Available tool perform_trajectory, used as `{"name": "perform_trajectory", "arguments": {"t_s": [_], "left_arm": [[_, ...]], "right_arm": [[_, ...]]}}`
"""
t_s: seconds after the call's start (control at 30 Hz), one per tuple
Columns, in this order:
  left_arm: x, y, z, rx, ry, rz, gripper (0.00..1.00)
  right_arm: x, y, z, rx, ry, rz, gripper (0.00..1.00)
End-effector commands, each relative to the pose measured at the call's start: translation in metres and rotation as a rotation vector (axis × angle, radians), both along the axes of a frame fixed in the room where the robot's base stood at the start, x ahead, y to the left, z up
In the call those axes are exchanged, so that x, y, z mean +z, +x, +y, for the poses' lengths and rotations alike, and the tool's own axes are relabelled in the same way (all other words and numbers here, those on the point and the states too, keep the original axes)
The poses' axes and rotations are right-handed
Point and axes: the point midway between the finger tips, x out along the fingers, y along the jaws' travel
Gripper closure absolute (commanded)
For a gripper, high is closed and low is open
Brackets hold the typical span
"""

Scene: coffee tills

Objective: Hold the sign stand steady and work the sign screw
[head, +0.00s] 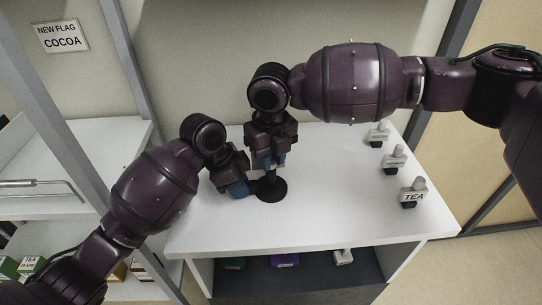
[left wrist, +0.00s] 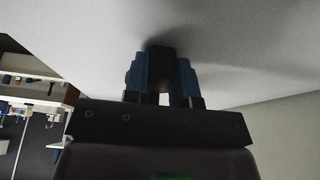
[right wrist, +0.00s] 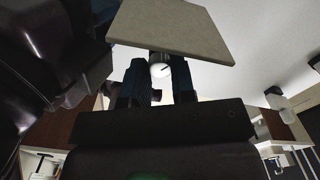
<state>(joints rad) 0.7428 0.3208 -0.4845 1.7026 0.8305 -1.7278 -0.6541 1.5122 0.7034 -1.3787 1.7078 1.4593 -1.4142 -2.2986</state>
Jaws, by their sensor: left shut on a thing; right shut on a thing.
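The sign stand (head: 272,192) has a round black base on the white table. My left gripper (head: 251,186) comes in low from the left and is shut on the stand's dark lower part. The left wrist view shows its blue fingers either side of a black block (left wrist: 161,65). My right gripper (head: 269,164) points down above the base, shut on the top of the stand. The right wrist view shows a small pale round piece with a dark mark, probably the screw (right wrist: 160,69), between its fingers. A flat beige panel (right wrist: 172,30) is just beyond it. The grippers hide most of the stand.
A wall card (head: 61,37) reads NEW FLAG COCOA. A metal post (head: 80,150) and a shelf (head: 95,140) are at left. The table's front (head: 320,215) is clear.

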Motion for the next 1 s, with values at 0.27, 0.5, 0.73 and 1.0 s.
{"name": "perform_trajectory", "arguments": {"t_s": [0.27, 0.5, 0.73, 1.0], "left_arm": [[0.0003, 0.0001, -0.0006, 0.0, -0.001, -0.001, 1.0], [0.0003, 0.0001, -0.0008, -0.001, -0.001, -0.001, 1.0], [0.0003, 0.0, -0.0006, -0.001, -0.001, -0.001, 1.0], [0.0003, 0.0, -0.0003, 0.0, -0.001, -0.001, 1.0]], "right_arm": [[-0.0001, -0.0009, 0.0016, -0.483, 0.002, 0.003, 1.0], [0.0002, -0.0008, 0.0018, -0.881, 0.002, 0.003, 0.74], [0.0004, -0.0002, 0.0011, -0.868, 0.001, 0.001, 0.46], [0.0021, 0.0002, 0.0008, -0.868, 0.0, 0.0, 0.46]]}}
